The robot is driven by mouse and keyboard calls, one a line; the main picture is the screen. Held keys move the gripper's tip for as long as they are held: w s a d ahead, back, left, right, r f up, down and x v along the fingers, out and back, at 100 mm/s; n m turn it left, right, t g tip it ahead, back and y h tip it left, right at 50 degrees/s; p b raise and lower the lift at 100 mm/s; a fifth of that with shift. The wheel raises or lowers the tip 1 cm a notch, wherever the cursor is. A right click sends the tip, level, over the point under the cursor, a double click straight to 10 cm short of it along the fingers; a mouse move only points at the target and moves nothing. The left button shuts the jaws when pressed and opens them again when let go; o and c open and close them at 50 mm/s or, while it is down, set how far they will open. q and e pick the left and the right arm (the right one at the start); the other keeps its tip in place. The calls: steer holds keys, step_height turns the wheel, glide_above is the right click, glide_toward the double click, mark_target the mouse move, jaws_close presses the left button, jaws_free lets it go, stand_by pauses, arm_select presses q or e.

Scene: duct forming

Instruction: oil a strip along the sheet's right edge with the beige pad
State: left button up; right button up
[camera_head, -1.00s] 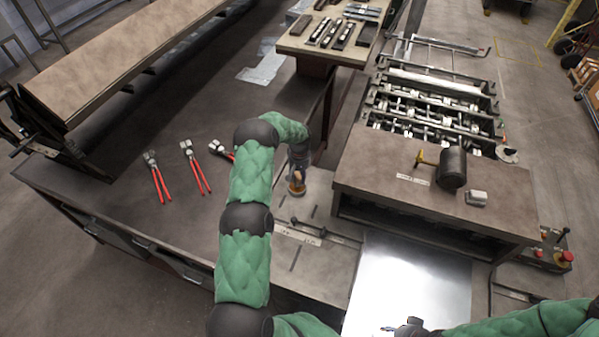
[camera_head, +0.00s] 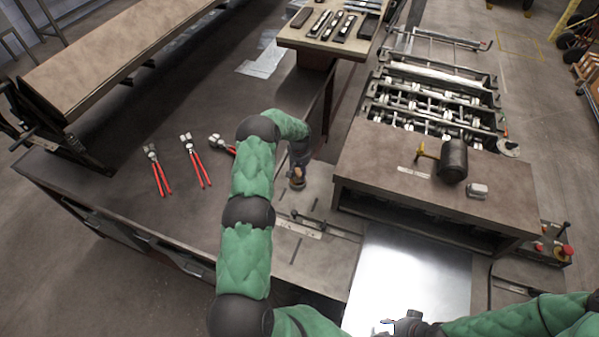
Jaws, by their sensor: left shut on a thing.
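The shiny metal sheet (camera_head: 412,268) lies at the lower middle right, its upper end at the dark-fronted machine. My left gripper (camera_head: 298,171) points down at the left machine's top, left of the sheet and apart from it. It is shut on a small tan piece, which looks like the beige pad (camera_head: 297,173), just over or in a small round dish (camera_head: 298,185). Whether pad and dish touch is too small to tell. My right gripper (camera_head: 400,326) is over the sheet's near end at the bottom edge; its fingers are unclear.
Several red-handled pliers (camera_head: 196,163) lie on the dark table to the left. A black mallet (camera_head: 453,160) and a small pale block (camera_head: 478,190) rest on the machine top (camera_head: 380,178) beyond the sheet. Red buttons (camera_head: 568,250) stand at the right.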

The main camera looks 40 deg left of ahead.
mark_target(299, 173)
arm_select(q)
steer(key=shift+f+b, duration=0.45)
steer(key=shift+b, duration=0.05)
arm_select(e)
steer(key=shift+f, duration=0.5)
stand_by(0.6)
arm_select(q)
steer(key=shift+r+p, duration=0.9)
steer(key=shift+r, duration=2.6)
arm_select(e)
steer(key=shift+r, duration=0.9)
arm_select(q)
steer(key=shift+s, duration=0.1)
arm_select(e)
steer(key=shift+s, duration=0.1)
